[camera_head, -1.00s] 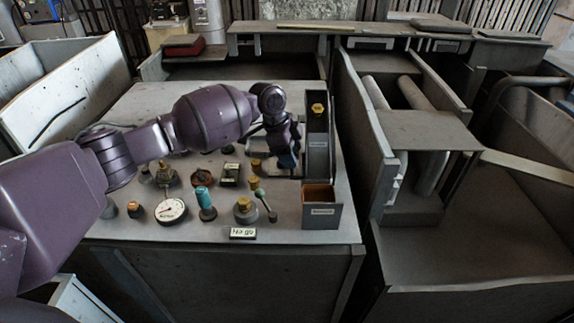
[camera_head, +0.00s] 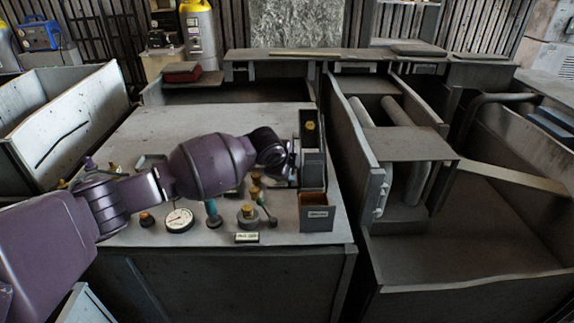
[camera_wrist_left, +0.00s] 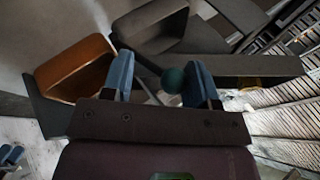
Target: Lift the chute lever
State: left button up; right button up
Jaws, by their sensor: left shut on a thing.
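A dark grey upright chute (camera_head: 312,165) stands at the right edge of the bench top, with a yellow knob (camera_head: 310,125) on its face. A small open bin (camera_head: 317,213) with an orange-brown inside is at its foot; it also shows in the left wrist view (camera_wrist_left: 75,70). My left gripper (camera_head: 288,176) is at the chute's left side. In the left wrist view its blue fingers (camera_wrist_left: 161,76) stand on both sides of the lever's dark green ball knob (camera_wrist_left: 173,81), held nearer the right finger. The lever's shaft is mostly hidden. My right gripper is out of view.
On the bench top (camera_head: 215,125), a dial gauge (camera_head: 180,220), a brass-topped part (camera_head: 247,215) and a label plate (camera_head: 247,237) lie in front of my arm. A grey walled bay (camera_head: 358,145) with pipes stands to the right. The bench's far part is clear.

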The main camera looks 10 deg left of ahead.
pick_arm(q)
jog(key=shift+s+f+t, duration=0.15)
jog(key=shift+s+t, duration=0.1)
jog(key=shift+t, duration=0.25)
jog(key=o, duration=1.3)
jog(key=shift+w+f, duration=0.1)
jog(key=shift+w, duration=0.15)
jog(key=shift+c, duration=0.2)
jog(key=shift+s, duration=0.1)
jog(key=shift+s+r, duration=0.1)
jog(key=shift+r, duration=0.2)
jog(key=v, duration=1)
jog(key=shift+s+p, duration=0.2)
jog(key=shift+p, duration=0.15)
